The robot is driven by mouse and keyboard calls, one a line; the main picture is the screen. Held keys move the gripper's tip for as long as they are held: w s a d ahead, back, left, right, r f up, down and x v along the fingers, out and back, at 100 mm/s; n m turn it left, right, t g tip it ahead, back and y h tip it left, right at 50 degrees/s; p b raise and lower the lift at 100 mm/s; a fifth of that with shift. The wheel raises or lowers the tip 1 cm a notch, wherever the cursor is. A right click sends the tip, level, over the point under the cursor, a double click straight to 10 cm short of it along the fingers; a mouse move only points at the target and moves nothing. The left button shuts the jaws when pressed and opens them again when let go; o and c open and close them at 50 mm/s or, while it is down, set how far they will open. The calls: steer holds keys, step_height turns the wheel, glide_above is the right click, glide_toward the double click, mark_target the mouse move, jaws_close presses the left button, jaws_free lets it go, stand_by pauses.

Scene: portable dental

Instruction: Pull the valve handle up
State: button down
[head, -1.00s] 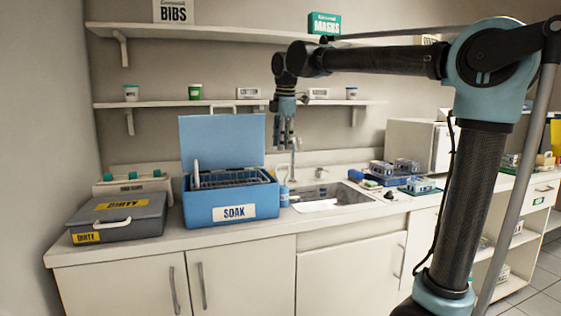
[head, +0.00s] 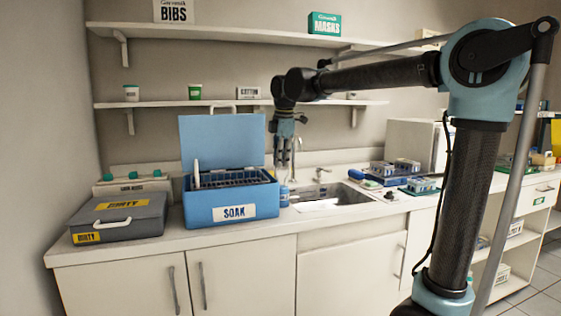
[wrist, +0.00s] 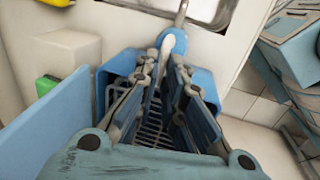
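A small metal tap with a lever (head: 322,173), the likeliest valve handle, stands behind the sink (head: 318,205). A tall thin spout (head: 298,152) rises to its left. I cannot tell for certain which part is the valve handle. My gripper (head: 283,163) points down above the counter, between the blue SOAK box (head: 215,210) and the tap, clear of the lever. In the wrist view its two fingers (wrist: 172,75) are parted with nothing visibly held. A white rounded tip (wrist: 175,40) shows just beyond the fingertips; what it belongs to is partly hidden.
The SOAK box's lid stands open behind it. A blue bottle (head: 284,196) stands at the box's right side. A grey DIRTY case (head: 118,218) lies at left; blue trays (head: 400,180) lie right of the sink. Shelves (head: 240,103) hang behind my arm.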

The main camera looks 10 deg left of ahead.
steer(key=shift+r, duration=0.1)
steer(key=shift+r, duration=1.65)
steer(key=c, duration=1.7)
jaws_free()
step_height(320, 180, up, 12)
steer(key=s+d, duration=0.1)
steer(key=s, duration=0.1)
steer(key=shift+d+f, duration=0.15)
